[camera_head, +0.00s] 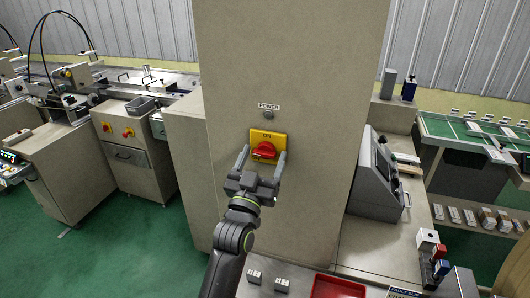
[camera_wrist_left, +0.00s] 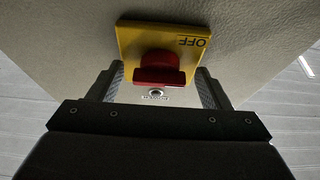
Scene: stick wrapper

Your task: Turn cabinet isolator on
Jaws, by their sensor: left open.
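The cabinet isolator is a yellow square plate (camera_head: 281,136) with a red rotary knob (camera_head: 264,151) on the tall beige cabinet (camera_head: 330,60). ON is printed at the plate's top. In the left wrist view the plate (camera_wrist_left: 135,38) appears upside down with OFF at one corner, and the knob (camera_wrist_left: 160,70) has a wide grip bar lying roughly crosswise. My left gripper (camera_head: 263,158) is open, with one finger on each side of the knob. Whether the fingers touch it I cannot tell. My right gripper is not in view.
A POWER label (camera_head: 269,106) and a small grey lamp (camera_head: 267,115) sit above the plate. A slanted control panel (camera_head: 376,180) stands to the right. Below are a red tray (camera_head: 338,287) and small white switches (camera_head: 281,285). Machines (camera_head: 130,150) stand left on green floor.

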